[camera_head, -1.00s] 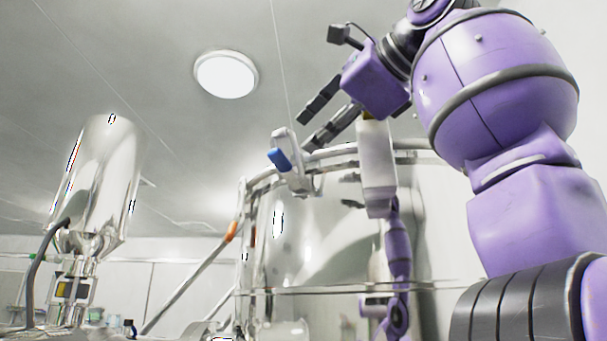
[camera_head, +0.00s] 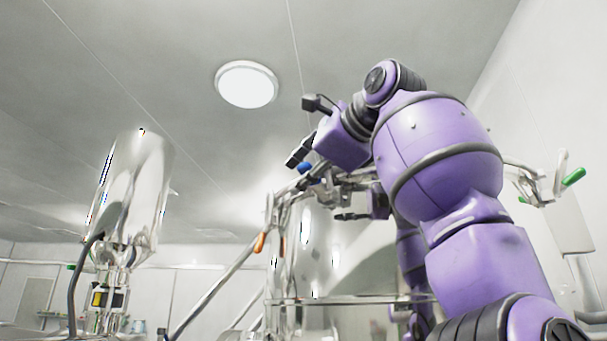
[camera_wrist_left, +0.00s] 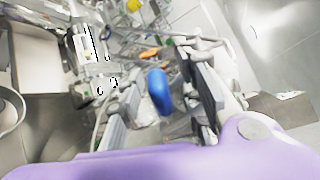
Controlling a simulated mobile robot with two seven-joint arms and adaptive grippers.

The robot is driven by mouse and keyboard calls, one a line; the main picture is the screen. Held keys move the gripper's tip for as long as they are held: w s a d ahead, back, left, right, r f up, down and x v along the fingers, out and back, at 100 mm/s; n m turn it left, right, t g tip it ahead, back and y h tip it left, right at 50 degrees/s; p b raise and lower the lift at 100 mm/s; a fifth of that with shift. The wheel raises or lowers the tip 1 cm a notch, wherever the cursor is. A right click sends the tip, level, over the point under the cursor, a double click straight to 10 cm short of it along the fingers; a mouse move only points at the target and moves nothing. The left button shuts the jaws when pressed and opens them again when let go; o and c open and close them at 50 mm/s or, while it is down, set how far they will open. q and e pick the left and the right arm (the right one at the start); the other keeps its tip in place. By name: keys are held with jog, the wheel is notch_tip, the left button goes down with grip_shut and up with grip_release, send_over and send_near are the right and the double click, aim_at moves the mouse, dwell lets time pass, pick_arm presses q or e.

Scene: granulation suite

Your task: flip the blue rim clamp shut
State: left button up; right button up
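The blue rim clamp shows as a blue handle (camera_head: 304,168) at the top left rim of the steel vessel (camera_head: 300,250). Most of its body is hidden behind my left gripper. My left gripper (camera_head: 307,161) is at the clamp, its dark finger just above the blue handle. In the left wrist view the blue handle (camera_wrist_left: 158,92) stands between the two spread fingers (camera_wrist_left: 165,80), with a visible gap on both sides. The gripper looks open and holds nothing. Whether the clamp lever is raised or down cannot be told.
A clamp with an orange handle (camera_head: 260,242) hangs on the vessel's left side. A green-handled clamp (camera_head: 572,177) stands at the far right, lever up. A shiny steel cylinder (camera_head: 135,190) stands at left.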

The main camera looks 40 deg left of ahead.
pick_arm(q)
jog(key=shift+w, duration=0.1)
jog(key=shift+c, duration=0.6)
grip_shut()
jog(key=shift+f, duration=0.1)
jog(key=shift+f+n+t+y, duration=0.3)
jog(key=shift+f+n, duration=0.3)
jog(key=shift+n, duration=0.3)
jog(key=shift+s+f+n+t+y+b, duration=0.15)
jog(key=shift+f+n+t+y+b, duration=0.2)
jog(key=shift+f+n, duration=0.55)
jog(key=shift+s+f+n+t+y+b, duration=0.15)
jog(key=shift+f+n+y+b, duration=0.25)
jog(key=shift+n, duration=0.9)
pick_arm(e)
jog(key=shift+s+d+f, duration=0.25)
jog(key=shift+s+f, duration=0.25)
jog(key=shift+f, duration=0.2)
